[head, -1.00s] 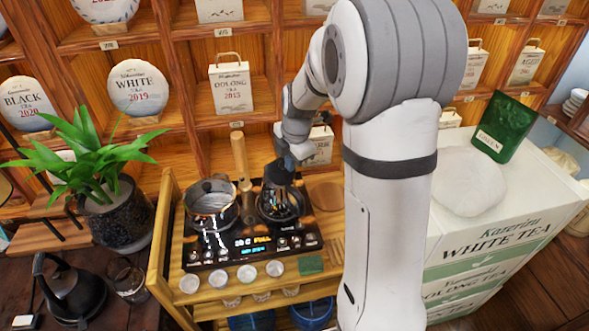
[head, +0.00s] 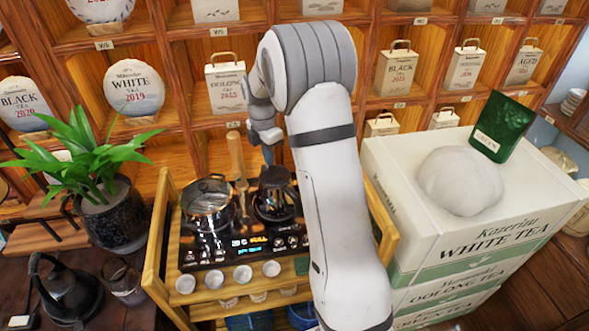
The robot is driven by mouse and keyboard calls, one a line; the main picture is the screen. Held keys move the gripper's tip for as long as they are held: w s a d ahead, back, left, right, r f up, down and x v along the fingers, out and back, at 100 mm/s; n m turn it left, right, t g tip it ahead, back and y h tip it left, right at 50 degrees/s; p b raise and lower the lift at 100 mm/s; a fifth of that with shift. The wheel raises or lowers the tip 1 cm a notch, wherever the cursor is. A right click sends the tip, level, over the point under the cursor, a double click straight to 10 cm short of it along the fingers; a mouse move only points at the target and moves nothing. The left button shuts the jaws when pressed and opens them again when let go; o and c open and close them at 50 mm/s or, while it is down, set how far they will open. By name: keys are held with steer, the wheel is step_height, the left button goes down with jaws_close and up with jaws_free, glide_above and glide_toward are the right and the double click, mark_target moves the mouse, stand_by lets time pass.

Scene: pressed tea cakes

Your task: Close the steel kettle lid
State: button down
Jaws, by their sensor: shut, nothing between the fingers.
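The shiny steel kettle (head: 206,207) stands on the left side of the black cooker on the wooden cart. A round lid (head: 208,186) shows at its top, but its exact seating is too small to tell. My gripper (head: 268,154) is shut and empty. In the picture it is right of the steel kettle and just above a dark kettle (head: 275,204) on the right side of the cooker. I cannot tell whether it touches the dark kettle. My fingertips are small and partly lost against the dark parts.
Several small cups (head: 243,275) line the cart's front edge. A wooden post (head: 236,155) stands behind the kettles. A potted plant (head: 112,215) is at left, with a black kettle (head: 62,288) below it. Stacked tea boxes (head: 420,215) stand at right. Shelves of tea fill the back.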

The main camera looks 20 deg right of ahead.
steer(key=shift+w+a+f+b, duration=0.1)
steer(key=shift+w+f+b, duration=0.2)
steer(key=shift+w+f, duration=0.3)
steer(key=shift+s+f, duration=0.15)
steer(key=shift+a+f, duration=0.1)
steer(key=shift+f, duration=0.1)
